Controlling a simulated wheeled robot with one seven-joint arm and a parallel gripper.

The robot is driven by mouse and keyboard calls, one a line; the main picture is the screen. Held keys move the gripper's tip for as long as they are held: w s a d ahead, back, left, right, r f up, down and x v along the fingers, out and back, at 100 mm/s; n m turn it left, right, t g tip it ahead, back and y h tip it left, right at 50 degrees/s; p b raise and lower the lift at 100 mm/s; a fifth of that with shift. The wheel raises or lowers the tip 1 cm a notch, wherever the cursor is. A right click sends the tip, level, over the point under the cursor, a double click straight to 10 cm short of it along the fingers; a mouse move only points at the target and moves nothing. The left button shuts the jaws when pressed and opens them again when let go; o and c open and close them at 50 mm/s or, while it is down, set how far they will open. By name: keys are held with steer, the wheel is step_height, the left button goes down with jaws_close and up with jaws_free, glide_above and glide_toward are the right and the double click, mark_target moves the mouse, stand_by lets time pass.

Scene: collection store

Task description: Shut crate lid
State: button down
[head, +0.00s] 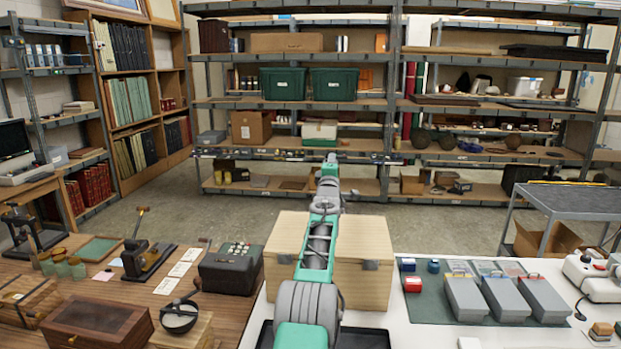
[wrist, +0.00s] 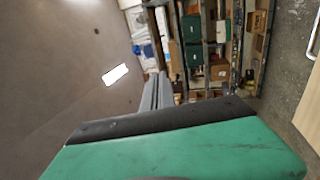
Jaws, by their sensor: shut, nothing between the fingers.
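A pale wooden crate (head: 369,235) stands on the white table in the head view, with dark metal fittings on its front. My arm crosses in front of its middle and hides part of it. I cannot tell clearly from this angle how its lid stands. My gripper is at the far end of the outstretched arm, beyond and above the crate in the head view, small there. In the wrist view its grey fingers (wrist: 158,92) are together and empty, pointing towards the shelves, apart from the crate.
Left of the crate stand a dark calculating machine (head: 230,268) and a wooden display box (head: 97,328). Right of it is a green mat (head: 418,311) with several grey boxes. A grey trolley (head: 575,200) stands at the right. Open floor lies before the metal shelves (head: 290,103).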

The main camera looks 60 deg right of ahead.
steer(key=shift+w+d+f, duration=0.1)
steer(key=shift+w+d, duration=0.05)
steer(key=shift+w, duration=0.1)
stand_by(0.3)
